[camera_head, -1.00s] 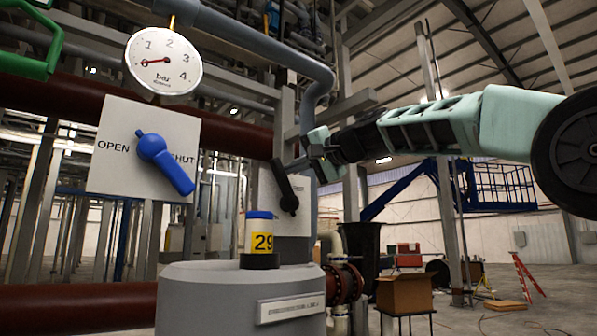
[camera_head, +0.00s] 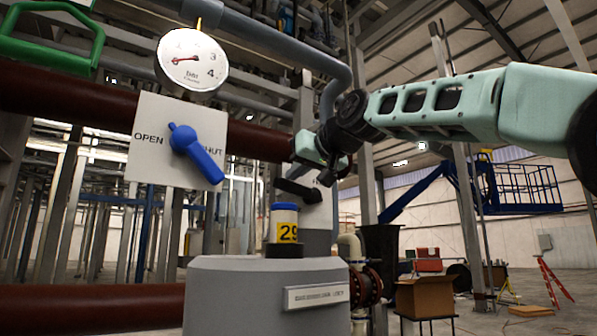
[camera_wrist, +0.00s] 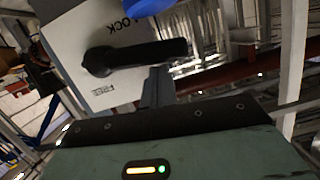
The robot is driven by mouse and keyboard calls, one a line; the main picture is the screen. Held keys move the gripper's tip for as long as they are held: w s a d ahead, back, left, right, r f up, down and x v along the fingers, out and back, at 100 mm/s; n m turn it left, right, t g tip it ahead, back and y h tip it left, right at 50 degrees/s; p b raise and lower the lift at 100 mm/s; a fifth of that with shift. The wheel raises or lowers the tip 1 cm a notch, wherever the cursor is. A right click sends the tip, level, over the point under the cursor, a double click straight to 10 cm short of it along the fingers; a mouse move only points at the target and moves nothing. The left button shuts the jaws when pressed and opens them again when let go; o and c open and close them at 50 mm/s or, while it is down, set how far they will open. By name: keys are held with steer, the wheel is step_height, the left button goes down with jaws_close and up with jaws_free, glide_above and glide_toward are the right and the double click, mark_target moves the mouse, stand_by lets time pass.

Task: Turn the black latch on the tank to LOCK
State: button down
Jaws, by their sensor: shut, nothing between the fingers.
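The black latch (camera_head: 297,190) sits on a pale plate (camera_head: 318,212) behind the grey tank (camera_head: 265,300). In the head view its handle points left and slightly up. In the wrist view the latch (camera_wrist: 135,57) is close, its handle running right from its round hub. The word LOCK is above the handle and FREE is below the hub. My gripper (camera_head: 318,175) is just above the latch in the head view, shut and empty. Its fingertips are dark and partly blurred into the latch. I cannot tell whether they touch it. The fingers are not clear in the wrist view.
A blue handle (camera_head: 197,153) on an OPEN/SHUT plate (camera_head: 145,170) is to the left, below a round gauge (camera_head: 192,60). A blue-topped canister marked 29 (camera_head: 285,225) stands on the tank, below the latch. A grey pipe (camera_head: 290,50) bends down nearby.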

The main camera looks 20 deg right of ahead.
steer(key=shift+a+f+b, duration=0.2)
steer(key=shift+f+b, duration=0.1)
steer(key=shift+f, duration=0.2)
stand_by(0.5)
steer(key=shift+r+p, duration=0.6)
steer(key=shift+r, duration=0.05)
steer(key=r+b+v, duration=0.1)
steer(key=r+v, duration=0.1)
steer(key=v, duration=0.8)
steer(key=shift+s+a+r+b, duration=0.15)
steer(key=shift+a+r+b, duration=0.05)
steer(key=shift+r+b, duration=0.1)
steer(key=shift+f, duration=0.1)
